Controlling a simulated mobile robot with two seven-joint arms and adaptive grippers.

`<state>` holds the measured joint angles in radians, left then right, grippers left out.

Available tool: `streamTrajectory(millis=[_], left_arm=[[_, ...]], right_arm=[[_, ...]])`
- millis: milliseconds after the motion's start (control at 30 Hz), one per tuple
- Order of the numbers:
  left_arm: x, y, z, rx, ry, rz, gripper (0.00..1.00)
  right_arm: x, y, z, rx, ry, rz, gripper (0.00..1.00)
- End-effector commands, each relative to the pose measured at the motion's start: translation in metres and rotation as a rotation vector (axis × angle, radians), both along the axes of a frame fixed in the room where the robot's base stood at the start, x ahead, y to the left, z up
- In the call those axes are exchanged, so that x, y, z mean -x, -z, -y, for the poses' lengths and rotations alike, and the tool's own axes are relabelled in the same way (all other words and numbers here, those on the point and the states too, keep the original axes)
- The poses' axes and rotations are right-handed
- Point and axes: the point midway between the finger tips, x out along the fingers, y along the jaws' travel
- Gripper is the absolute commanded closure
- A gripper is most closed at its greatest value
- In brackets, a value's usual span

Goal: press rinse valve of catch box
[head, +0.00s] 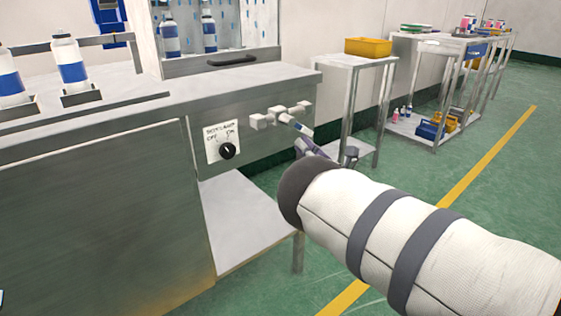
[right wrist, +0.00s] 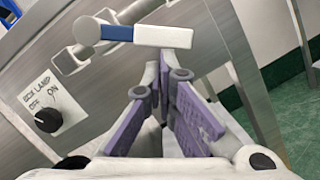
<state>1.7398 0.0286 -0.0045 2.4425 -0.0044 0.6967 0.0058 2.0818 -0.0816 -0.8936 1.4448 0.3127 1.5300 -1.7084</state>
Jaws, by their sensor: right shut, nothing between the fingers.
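The valve (head: 281,114) is a grey pipe fitting on the front of the metal bench, right of the lamp switch. Its lever, blue and white, sticks out toward me; in the right wrist view the lever (right wrist: 160,36) lies across the top, white end to the right. My right gripper (head: 306,147) is shut and empty, just below and in front of the lever. In the right wrist view the fingertips (right wrist: 163,78) sit below the lever; I cannot tell whether they touch it.
A black lamp knob (head: 227,151) sits on a white label marked "BOX LAMP OFF ON". White bottles with blue bands (head: 70,63) stand on the bench. A side table (head: 340,61) with a yellow bin (head: 368,47) is to the right. The green floor beyond is free.

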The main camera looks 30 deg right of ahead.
Motion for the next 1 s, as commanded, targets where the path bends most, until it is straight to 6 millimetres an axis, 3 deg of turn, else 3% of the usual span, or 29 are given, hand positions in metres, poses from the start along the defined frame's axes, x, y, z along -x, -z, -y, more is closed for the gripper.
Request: streamTrajectory(millis=[300, 600, 1000], left_arm=[[0.008, 0.023, 0.000, 0.000, 0.000, -0.030, 0.45], [0.010, 0.031, 0.000, 0.000, 0.000, -0.041, 0.45], [0.011, 0.034, 0.000, 0.000, 0.000, -0.045, 0.45]], right_arm=[[-0.001, -0.008, 0.019, 0.287, 0.002, 0.020, 1.00], [-0.002, -0.021, 0.029, 0.490, 0.001, 0.039, 1.00], [-0.002, -0.031, 0.035, 0.483, 0.002, 0.039, 1.00]])
